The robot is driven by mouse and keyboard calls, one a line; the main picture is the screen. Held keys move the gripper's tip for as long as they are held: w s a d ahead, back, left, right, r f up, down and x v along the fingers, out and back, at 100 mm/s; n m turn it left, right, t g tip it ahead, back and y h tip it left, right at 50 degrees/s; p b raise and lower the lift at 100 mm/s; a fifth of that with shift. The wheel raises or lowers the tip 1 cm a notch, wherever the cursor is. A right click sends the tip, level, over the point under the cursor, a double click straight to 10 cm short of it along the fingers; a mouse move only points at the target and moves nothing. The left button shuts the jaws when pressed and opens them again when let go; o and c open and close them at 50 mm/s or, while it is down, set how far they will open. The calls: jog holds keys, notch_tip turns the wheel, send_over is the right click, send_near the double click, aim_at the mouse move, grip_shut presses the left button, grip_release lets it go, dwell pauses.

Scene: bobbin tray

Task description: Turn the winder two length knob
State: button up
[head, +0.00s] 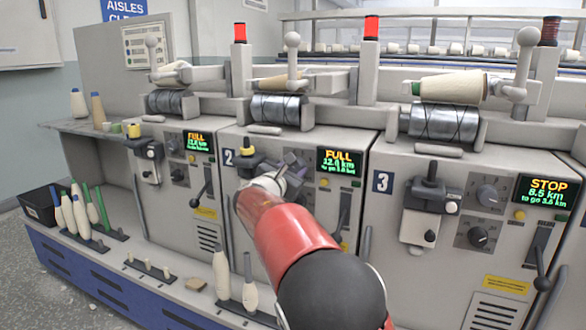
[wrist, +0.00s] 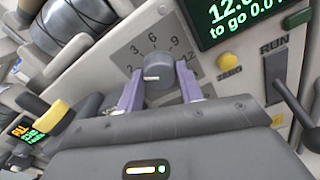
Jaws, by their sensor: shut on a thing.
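The winder two length knob (wrist: 158,68) is a grey round knob in the wrist view, on a dark dial plate (wrist: 125,55) marked 3, 6, 9 and 12. A short white pointer line shows on its front. My gripper (wrist: 158,84) has its purple fingers on either side of the knob, shut on it. In the head view my gripper (head: 292,168) is at the front of winder two, and its jaws and wrist hide most of the knob. The winder two display (head: 339,161) reads FULL, 12.0 km.
The yellow ZERO button (wrist: 229,61) and the RUN lever (wrist: 290,100) are right of the knob. Winder one's display (head: 198,143) reads FULL; winder three's (head: 547,191) reads STOP, 8.5 km. Bobbins (head: 221,272) stand on the lower front ledge.

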jog(key=shift+a+f, duration=0.1)
jog(key=shift+f, duration=0.05)
jog(key=o, duration=1)
jog(key=b+v, duration=0.1)
jog(key=v, duration=0.6)
jog(key=shift+s+a+b, duration=0.1)
jog(key=shift+s+b, duration=0.2)
jog(key=shift+s, duration=0.1)
jog(key=s+d+f+m+g+h, duration=0.1)
jog(key=s+d+m+g, duration=0.15)
jog(key=d, duration=0.45)
jog(key=s+d+m+g, duration=0.2)
jog(key=d+m, duration=0.2)
jog(key=d, duration=0.2)
jog(key=s+d+f+m+g+y, duration=0.1)
jog(key=s+d+f+m+g, duration=0.4)
jog(key=s+d+m, duration=0.6)
jog(key=s+f+m+y, duration=0.2)
jog(key=s+f+m, duration=0.1)
jog(key=s, duration=0.4)
jog(key=s+f+m+g+y, duration=0.1)
jog(key=s+f+m+y, duration=0.1)
jog(key=s, duration=0.6)
jog(key=s+f+m+g+y, duration=0.1)
jog(key=s+f+m, duration=0.3)
jog(key=s, duration=0.4)
jog(key=shift+s+f+m+y, duration=0.15)
jog(key=shift+f+m+y, duration=0.15)
jog(key=shift+m+y, duration=0.45)
